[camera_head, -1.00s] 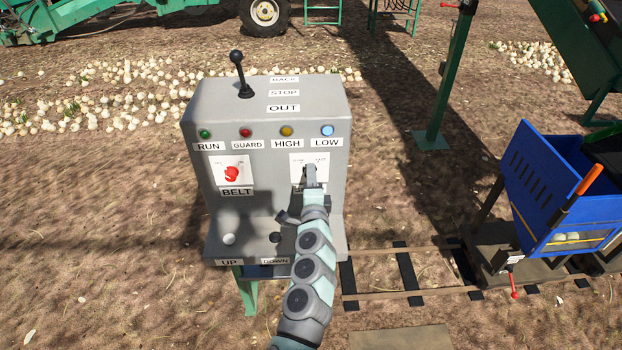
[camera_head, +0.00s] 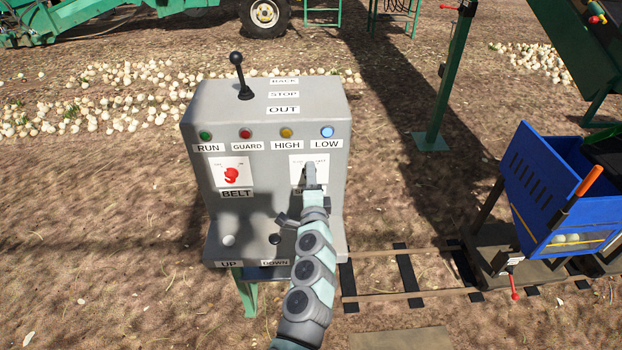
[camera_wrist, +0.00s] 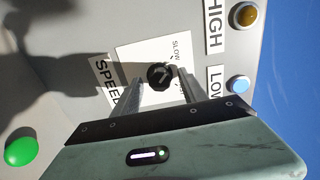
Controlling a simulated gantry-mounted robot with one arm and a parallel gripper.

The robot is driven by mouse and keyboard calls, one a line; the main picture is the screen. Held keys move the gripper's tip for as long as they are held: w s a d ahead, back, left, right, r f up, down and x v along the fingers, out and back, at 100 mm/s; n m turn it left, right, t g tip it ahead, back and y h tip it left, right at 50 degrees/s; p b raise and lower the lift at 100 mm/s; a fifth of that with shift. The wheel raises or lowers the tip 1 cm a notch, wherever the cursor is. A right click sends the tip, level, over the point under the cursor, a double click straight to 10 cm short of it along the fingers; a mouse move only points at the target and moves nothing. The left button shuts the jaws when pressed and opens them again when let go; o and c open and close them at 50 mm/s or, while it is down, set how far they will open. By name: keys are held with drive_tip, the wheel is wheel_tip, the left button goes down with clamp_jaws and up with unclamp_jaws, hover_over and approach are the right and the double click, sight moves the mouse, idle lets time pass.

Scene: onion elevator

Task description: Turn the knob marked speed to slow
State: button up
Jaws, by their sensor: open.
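The black speed knob (camera_wrist: 161,75) sits on a white plate (camera_wrist: 143,56) in the wrist view, with the SPEED label (camera_wrist: 106,82) on its left and the word SLOW (camera_wrist: 178,56) at its upper right. My gripper (camera_wrist: 159,80) is open, with one finger on each side of the knob. I cannot tell whether the fingers touch it. The knob's pointer direction is unclear, and FAST is not readable in the wrist view. In the head view my gripper (camera_head: 311,176) covers the knob and part of its plate (camera_head: 322,161).
The grey control box (camera_head: 270,170) has a red BELT knob (camera_head: 231,174) left of my arm. A black lever (camera_head: 237,70) stands on top. The UP (camera_head: 229,239) and DOWN (camera_head: 274,239) buttons lie below. The blue LOW lamp (camera_head: 327,131) looks lit.

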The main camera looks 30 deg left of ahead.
drive_tip(key=p+v, duration=0.1)
drive_tip(key=v, duration=0.9)
drive_tip(key=shift+s+d, duration=0.2)
drive_tip(key=shift+s, duration=0.15)
